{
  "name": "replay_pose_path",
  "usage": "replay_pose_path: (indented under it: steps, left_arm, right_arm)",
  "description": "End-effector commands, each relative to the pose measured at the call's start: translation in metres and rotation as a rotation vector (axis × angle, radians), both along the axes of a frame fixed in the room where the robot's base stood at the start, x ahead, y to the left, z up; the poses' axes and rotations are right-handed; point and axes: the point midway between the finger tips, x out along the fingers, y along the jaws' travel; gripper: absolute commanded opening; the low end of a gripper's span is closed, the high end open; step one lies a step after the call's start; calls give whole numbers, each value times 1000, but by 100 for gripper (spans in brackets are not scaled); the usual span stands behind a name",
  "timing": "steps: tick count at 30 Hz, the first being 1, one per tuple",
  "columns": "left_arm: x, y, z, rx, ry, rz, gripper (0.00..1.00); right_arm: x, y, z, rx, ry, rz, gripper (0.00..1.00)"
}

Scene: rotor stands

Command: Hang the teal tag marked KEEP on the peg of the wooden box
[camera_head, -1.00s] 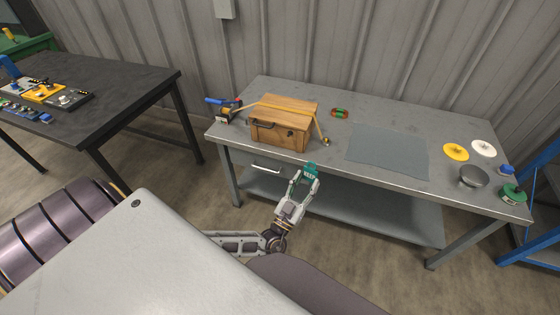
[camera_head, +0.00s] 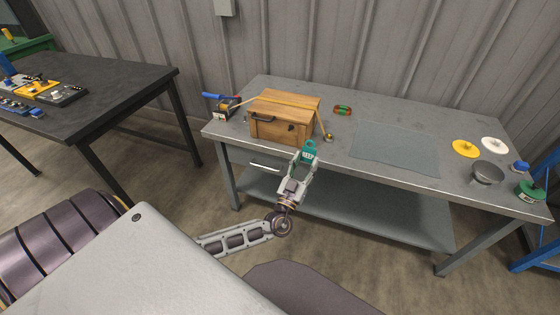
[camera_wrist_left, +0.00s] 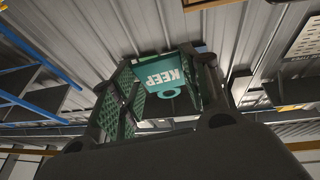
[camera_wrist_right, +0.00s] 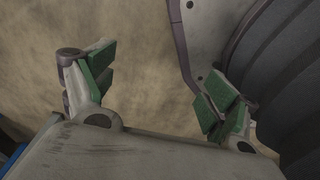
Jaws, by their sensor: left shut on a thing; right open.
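The teal tag (camera_head: 308,152) is held in my left gripper (camera_head: 303,164), just in front of the bench's front edge and to the right of the box front. In the left wrist view the tag (camera_wrist_left: 172,78) shows the word KEEP upside down, with a ring at its end, between the fingers. The wooden box (camera_head: 270,127) stands closed on the bench, with a dark handle and a strap over its lid. I cannot make out its peg clearly. My right gripper (camera_wrist_right: 160,85) is open and empty above the floor, seen only in the right wrist view.
A blue-handled tool (camera_head: 222,103) lies left of the box.

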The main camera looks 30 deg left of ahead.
Motion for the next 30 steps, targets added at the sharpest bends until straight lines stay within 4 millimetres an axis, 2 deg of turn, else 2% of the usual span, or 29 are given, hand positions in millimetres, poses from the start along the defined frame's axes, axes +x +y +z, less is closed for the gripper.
replay_pose_path:
  steps: [1, 5, 15, 30]
  left_arm:
    - [3, 4, -6, -4, 3, 7, 32]
    - [9, 15, -10, -5, 11, 21, 32]
    - [22, 48, -23, -8, 35, 58, 32]
    - [29, 102, -44, -3, 69, 105, 32]
  right_arm:
    - [7, 3, -1, 3, -4, 0, 87]
    - [22, 9, 9, 9, -6, 0, 87]
    - [55, 23, 42, 24, -14, 1, 87]
    - [82, 37, 103, 46, -25, 7, 87]
